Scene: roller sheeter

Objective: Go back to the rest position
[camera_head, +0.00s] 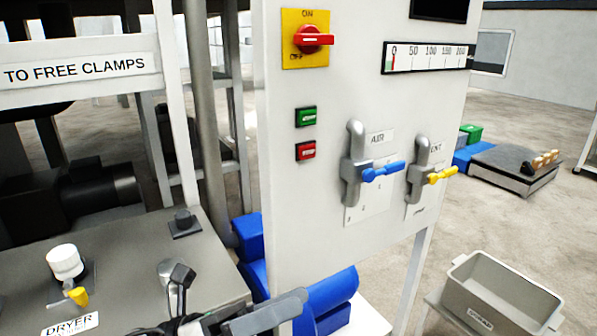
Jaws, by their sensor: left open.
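My left gripper (228,300) shows at the bottom edge, left of centre, cut off by the frame. Its jaws are apart and I see nothing between them. It is in front of the grey bench top and below the white control panel (345,235), apart from the panel's handles as far as I can see. My right gripper is not in view.
The panel carries a red rotary switch (314,40), green (306,116) and red (306,151) buttons, a blue-handled valve (382,172) and a yellow-handled valve (442,176). A grey bin (500,301) is lower right. Open floor (545,225) lies right.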

